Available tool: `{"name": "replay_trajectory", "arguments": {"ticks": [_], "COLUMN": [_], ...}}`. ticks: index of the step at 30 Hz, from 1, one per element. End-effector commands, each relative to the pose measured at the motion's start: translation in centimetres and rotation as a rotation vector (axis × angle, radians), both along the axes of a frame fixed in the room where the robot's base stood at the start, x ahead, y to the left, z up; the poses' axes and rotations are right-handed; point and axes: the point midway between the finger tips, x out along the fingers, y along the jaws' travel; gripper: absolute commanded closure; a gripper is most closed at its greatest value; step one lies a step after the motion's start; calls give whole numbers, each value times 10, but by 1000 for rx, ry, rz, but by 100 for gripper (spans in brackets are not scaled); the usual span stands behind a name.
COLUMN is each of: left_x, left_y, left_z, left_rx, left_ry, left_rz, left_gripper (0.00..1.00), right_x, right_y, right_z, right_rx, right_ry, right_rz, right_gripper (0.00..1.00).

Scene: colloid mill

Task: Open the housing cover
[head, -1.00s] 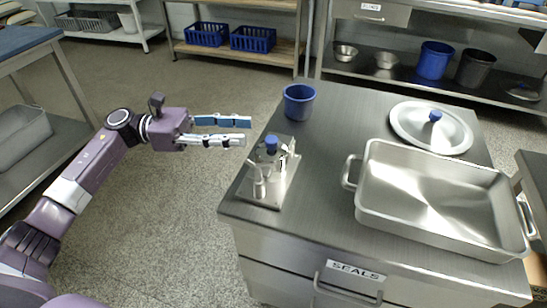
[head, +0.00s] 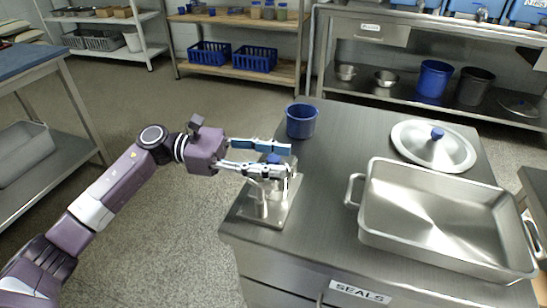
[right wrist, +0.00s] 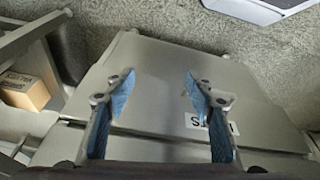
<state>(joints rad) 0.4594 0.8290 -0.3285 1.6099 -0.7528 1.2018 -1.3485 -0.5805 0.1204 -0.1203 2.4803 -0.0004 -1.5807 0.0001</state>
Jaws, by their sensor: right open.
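The colloid mill (head: 268,200) is a small metal unit on a flat plate at the left edge of the steel table. A blue knob (head: 273,158) tops its housing cover, which is mostly hidden behind my left gripper. My left gripper (head: 274,160) reaches in from the left at knob height. Its fingers are apart, one on the far side of the knob and one on the near side; I cannot tell whether they touch it. My right gripper (right wrist: 160,90) shows in the right wrist view, open and empty above a grey cabinet front.
A blue cup (head: 301,120) stands behind the mill. A large steel pan (head: 440,250) and a round lid with a blue knob (head: 433,148) fill the table's right side. A drawer label reading SEALS (head: 360,291) is at the front.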

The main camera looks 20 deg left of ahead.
Motion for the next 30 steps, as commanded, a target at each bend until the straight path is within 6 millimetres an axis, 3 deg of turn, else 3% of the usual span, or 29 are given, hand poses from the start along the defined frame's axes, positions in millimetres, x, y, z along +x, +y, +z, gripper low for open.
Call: {"name": "replay_trajectory", "arguments": {"ticks": [2,12,30], "left_x": [0,0,4], "left_y": [0,0,1], "left_z": [0,0,7], "left_rx": [0,-1,3], "left_ry": [0,0,76], "left_rz": [0,0,1], "left_gripper": [65,100,100], "right_x": [0,0,0], "right_y": [0,0,0], "right_z": [0,0,8], "right_rx": [0,0,0], "right_ry": [0,0,-3], "right_rz": [0,0,0], "right_gripper": [50,50,50]}}
